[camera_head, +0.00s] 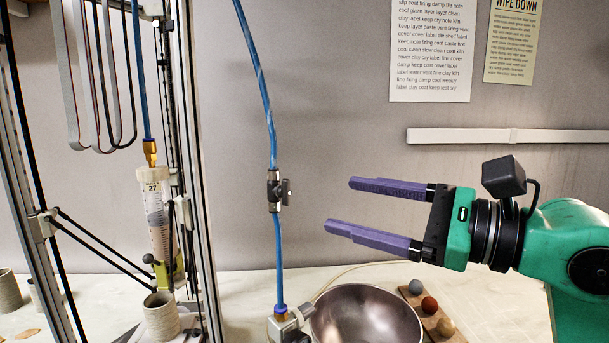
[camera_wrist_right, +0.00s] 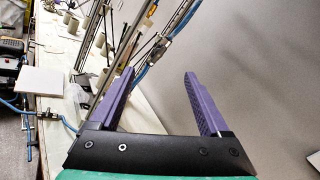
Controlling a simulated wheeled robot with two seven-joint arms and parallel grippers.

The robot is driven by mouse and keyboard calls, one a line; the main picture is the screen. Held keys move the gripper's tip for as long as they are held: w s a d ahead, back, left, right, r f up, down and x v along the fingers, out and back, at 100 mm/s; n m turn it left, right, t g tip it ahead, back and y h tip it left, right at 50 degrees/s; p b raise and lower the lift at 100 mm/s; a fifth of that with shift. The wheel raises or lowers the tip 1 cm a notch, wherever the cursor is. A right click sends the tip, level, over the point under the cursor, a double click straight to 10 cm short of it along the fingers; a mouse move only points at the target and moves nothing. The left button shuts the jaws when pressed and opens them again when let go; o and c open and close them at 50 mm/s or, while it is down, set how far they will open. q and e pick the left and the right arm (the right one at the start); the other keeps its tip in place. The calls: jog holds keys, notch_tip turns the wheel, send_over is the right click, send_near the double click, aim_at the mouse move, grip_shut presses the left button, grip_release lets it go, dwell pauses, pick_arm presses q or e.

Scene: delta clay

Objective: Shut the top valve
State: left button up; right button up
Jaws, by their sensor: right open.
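The top valve (camera_head: 274,190) is a small dark inline valve with metal ends on the blue hose (camera_head: 266,105), in the middle of the head view. Its black handle (camera_head: 287,189) sticks out on the right side; I cannot tell clearly which way its lever is turned. My right gripper (camera_head: 339,205) has two purple fingers, open and empty, pointing left at about the valve's height, with a gap between fingertips and handle. In the right wrist view the open fingers (camera_wrist_right: 159,73) frame what looks like the valve (camera_wrist_right: 160,47), beyond them. My left gripper is not in view.
A lower fitting (camera_head: 285,325) joins the hose beside a metal bowl (camera_head: 366,316). Several coloured balls lie on a wooden board (camera_head: 441,327). The metal printer frame (camera_head: 197,170) with a syringe (camera_head: 157,215) stands left of the hose. The air between fingers and valve is clear.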

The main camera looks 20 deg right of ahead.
aim_at(289, 192)
jog(key=p+x, duration=0.3)
jog(key=x, duration=0.6)
jog(key=shift+s+r, duration=0.1)
jog(key=shift+r, duration=0.05)
jog(key=shift+a, duration=0.1)
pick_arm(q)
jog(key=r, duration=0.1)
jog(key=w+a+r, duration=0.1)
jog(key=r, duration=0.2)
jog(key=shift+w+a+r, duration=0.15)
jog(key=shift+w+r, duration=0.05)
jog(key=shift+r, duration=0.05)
